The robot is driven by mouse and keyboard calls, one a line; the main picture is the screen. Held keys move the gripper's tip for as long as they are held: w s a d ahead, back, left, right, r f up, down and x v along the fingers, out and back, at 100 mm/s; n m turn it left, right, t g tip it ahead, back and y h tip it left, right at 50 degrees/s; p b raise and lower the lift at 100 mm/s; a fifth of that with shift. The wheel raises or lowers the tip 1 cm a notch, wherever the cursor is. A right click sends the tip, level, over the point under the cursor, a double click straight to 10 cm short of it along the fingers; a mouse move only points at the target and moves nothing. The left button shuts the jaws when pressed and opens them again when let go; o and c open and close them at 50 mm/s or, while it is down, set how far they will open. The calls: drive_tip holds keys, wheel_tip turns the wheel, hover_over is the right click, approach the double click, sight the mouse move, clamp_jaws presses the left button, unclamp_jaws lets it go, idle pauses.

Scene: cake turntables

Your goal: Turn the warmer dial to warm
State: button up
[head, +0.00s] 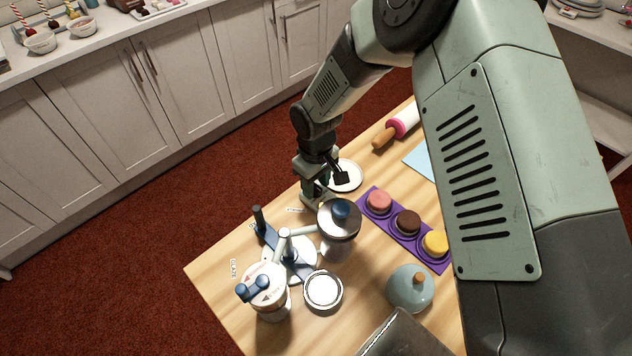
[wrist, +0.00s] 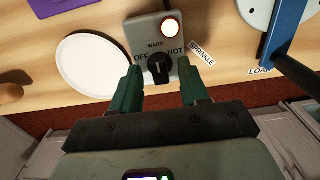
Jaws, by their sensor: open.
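The warmer (wrist: 137,35) is a small grey box with OFF, WARM and HOT printed on its top face. Its black dial (wrist: 159,68) sits below the word WARM, between OFF and HOT. I cannot tell for sure which mark the dial points to. A round lamp with a red rim (wrist: 169,27) is at the box's far end. My gripper (wrist: 160,76) is open, one dark green finger on each side of the dial; contact cannot be made out. In the head view, my gripper (head: 317,180) is over the warmer (head: 309,200) and partly hides it; the dial is hidden there.
A white plate (wrist: 92,65) lies left of the warmer. A SPRINKLE label (wrist: 202,54) and a blue lever (wrist: 285,30) are to its right.

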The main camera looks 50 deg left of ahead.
sight(316, 187)
wheel_tip(316, 187, up, 11)
drive_tip(key=shift+f, duration=0.15)
idle(0.6)
